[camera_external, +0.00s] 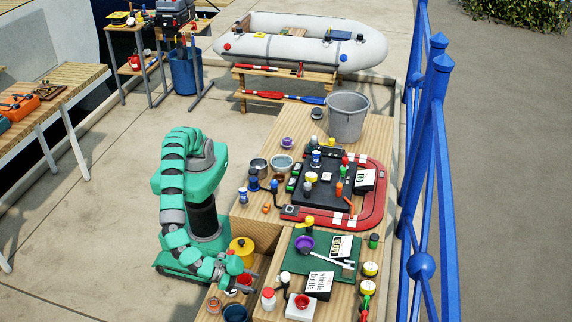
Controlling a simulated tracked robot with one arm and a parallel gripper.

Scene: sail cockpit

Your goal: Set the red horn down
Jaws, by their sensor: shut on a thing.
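My gripper (238,270) is at the front of the scene, low over the left edge of the wooden bench. It is small here, and its fingers are hard to make out. A red thing (243,280), which looks like the red horn, shows right at the gripper's end. The gripper appears shut on it, though its shape is partly hidden. I cannot tell whether the horn touches the surface below.
A yellow round container (241,247), a blue bowl (235,313) and a white bottle with a red top (268,299) stand close by.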

